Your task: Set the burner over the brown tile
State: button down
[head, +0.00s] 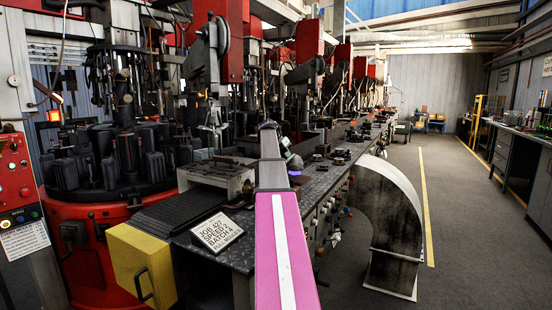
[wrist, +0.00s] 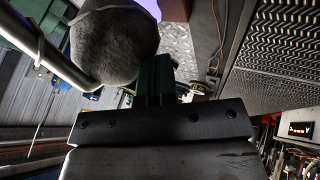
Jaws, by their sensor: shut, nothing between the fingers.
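My gripper (wrist: 156,80) shows in the wrist view as dark green fingers, closed together and empty. A grey, rough, rounded object (wrist: 112,48) with a pale tube (wrist: 45,48) running to it is close by on the left of the fingers. I cannot tell whether it is the burner, or whether it touches the fingers. A purple patch (wrist: 149,8) shows at the top edge beyond it. In the head view my pink and white arm hides most of the gripper area.
A dark metal bench (head: 218,248) with a job sign (head: 217,230) runs along the left of my arm. A yellow box (head: 140,265) juts from its near end. A big curved metal duct (head: 385,205) stands on the right. The floor (head: 465,230) beyond it is clear.

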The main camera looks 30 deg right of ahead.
aim_at(293, 159)
jog(key=shift+s+d, duration=0.25)
jog(key=shift+s, duration=0.3)
jog(key=shift+s+d, duration=0.25)
jog(key=shift+s, duration=0.3)
jog(key=shift+s+d+f, duration=0.1)
jog(key=shift+s, duration=0.15)
jog(key=shift+s+f, duration=0.1)
jog(key=shift+w, duration=0.55)
jog(key=w+a+r, duration=0.4)
jog(key=w+r, duration=0.5)
jog(key=shift+a+r, duration=0.2)
jog(key=shift+a, duration=0.2)
